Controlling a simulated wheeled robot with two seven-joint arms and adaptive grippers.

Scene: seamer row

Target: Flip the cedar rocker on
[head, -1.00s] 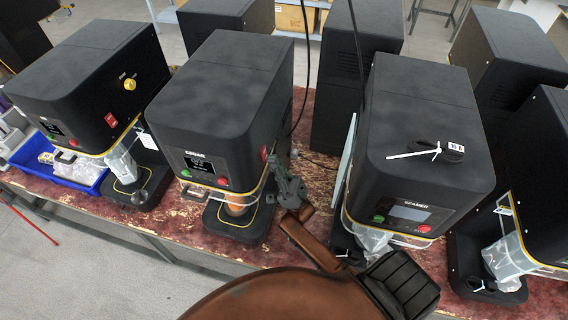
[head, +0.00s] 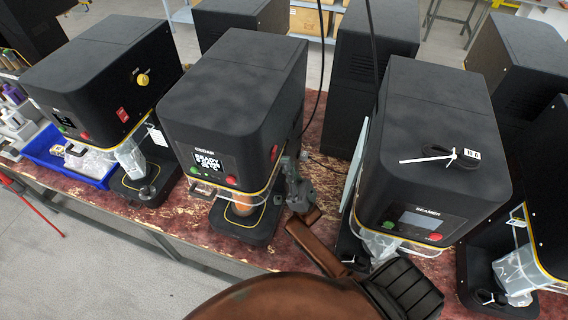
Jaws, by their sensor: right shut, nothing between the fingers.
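The machine labelled cedar (head: 235,85) is the black box second from the left. Its front screen (head: 207,161) is lit and shows white text starting with "READY". A small dark red rocker (head: 275,152) shows at a steep angle on its right side, near the front. My right gripper (head: 290,164) is shut and empty beside that side, its fingertips close to the rocker with what looks like a small gap. Whether they touch it, and the rocker's tilt, I cannot tell. My left gripper is not in view.
A similar machine (head: 100,75) with a red side switch (head: 122,113) stands left, by a blue tray (head: 62,160). A machine labelled seamer (head: 440,150) stands right of my gripper. The worn red table (head: 310,120) has little free room between machines. A black cable hangs behind.

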